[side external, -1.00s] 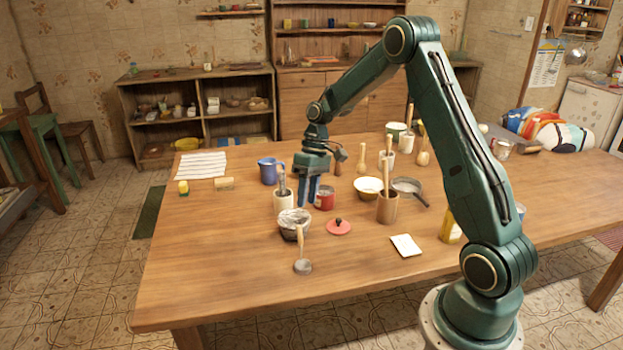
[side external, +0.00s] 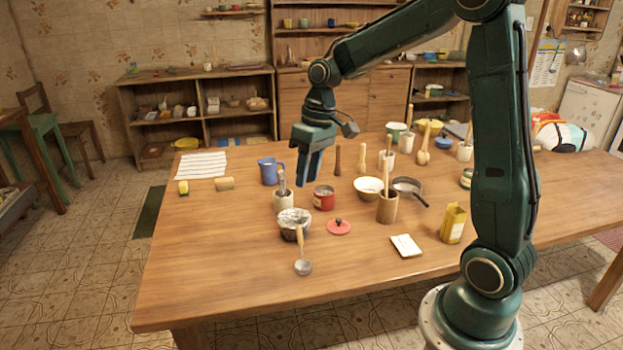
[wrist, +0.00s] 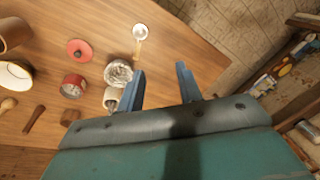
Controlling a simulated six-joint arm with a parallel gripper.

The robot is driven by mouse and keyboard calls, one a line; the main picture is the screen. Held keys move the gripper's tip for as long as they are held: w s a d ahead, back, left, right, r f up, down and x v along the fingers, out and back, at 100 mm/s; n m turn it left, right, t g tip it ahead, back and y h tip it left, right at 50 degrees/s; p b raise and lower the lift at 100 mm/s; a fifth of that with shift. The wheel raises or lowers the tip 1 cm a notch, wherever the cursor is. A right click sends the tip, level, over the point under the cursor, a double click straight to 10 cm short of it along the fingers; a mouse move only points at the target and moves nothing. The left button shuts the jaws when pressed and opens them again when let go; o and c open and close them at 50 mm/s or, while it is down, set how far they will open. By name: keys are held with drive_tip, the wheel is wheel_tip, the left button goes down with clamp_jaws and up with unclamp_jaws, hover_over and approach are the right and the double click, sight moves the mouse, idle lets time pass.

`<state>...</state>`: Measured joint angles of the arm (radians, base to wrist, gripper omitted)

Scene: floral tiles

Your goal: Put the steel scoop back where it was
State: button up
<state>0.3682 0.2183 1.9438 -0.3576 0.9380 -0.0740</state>
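A scoop-like utensil with a round grey metal bowl and pale wooden handle (side external: 302,266) lies on the table at the near left. Its handle points toward a dark pot with a crumpled silvery-white top (side external: 294,231); I cannot tell if they touch. It also shows at the top of the wrist view (wrist: 140,32). A pale crock (side external: 284,203) behind the pot holds an upright grey utensil (side external: 282,180), whose lower end is hidden. My gripper (side external: 307,181) hangs above the table beside the crock. In the wrist view its blue fingers (wrist: 158,72) are apart, with nothing between them.
A red can (side external: 324,199), red lid (side external: 339,227), blue jug (side external: 269,171), cream bowl (side external: 368,188), wooden pot (side external: 387,210) and dark pan (side external: 408,187) stand close around. The table's front left is clear.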

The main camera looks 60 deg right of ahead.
drive_tip(key=s+a+r+t+h, duration=0.1)
drive_tip(key=s+a+r, duration=0.3)
drive_tip(key=s, duration=0.6)
drive_tip(key=s+a+r+t+h, duration=0.1)
drive_tip(key=s+a+r+t, duration=0.2)
drive_tip(key=s, duration=0.7)
drive_tip(key=shift+a+r+t, duration=0.3)
drive_tip(key=shift+a+r, duration=0.05)
drive_tip(key=shift+a, duration=0.1)
